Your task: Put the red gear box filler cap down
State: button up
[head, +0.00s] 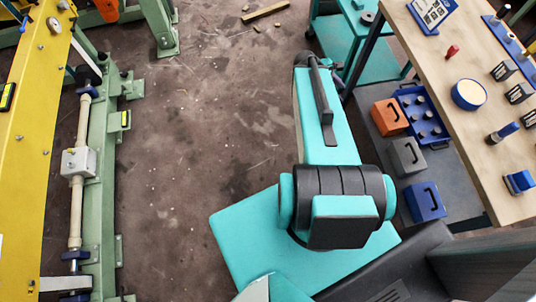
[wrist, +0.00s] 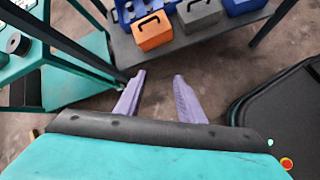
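My gripper (wrist: 159,76) shows in the wrist view as two pale purple fingers spread apart. Nothing is between them; bare floor and a shelf edge show through the gap. In the head view my arm reaches toward the top of the picture and the fingers cannot be made out. A small red piece (head: 452,51) stands on the wooden bench top (head: 455,130) in the head view, well to the right of my arm. It may be the red filler cap, but it is too small to tell. No red cap shows at my fingers.
Orange (head: 390,116), grey (head: 408,156) and blue (head: 424,202) boxes and a blue tray (head: 422,113) sit on the bench's lower shelf. A teal cart (head: 335,35) stands beyond my arm. A yellow and green machine (head: 100,180) is at left.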

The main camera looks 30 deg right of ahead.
jog(key=s+a+f+m+g+y, duration=0.1)
jog(key=s+a+f+m+y, duration=0.1)
jog(key=a+f, duration=0.6)
jog(key=s+a+f+m+y, duration=0.25)
jog(key=a+f, duration=0.25)
jog(key=a, duration=0.8)
jog(key=s+a+f+m+g+y, duration=0.1)
jog(key=s+a+f+m, duration=0.1)
jog(key=a, duration=0.6)
jog(key=s+a+f+m+g+y, duration=0.1)
jog(key=s+a+f+m+y, duration=0.1)
jog(key=s+a+f, duration=0.2)
jog(key=s+a, duration=0.3)
jog(key=a, duration=0.1)
jog(key=shift+a+m+g, duration=0.15)
jog(key=shift+m+g, duration=0.2)
jog(key=shift+g, duration=0.05)
jog(key=shift+s, duration=0.1)
jog(key=shift+c, duration=0.5)
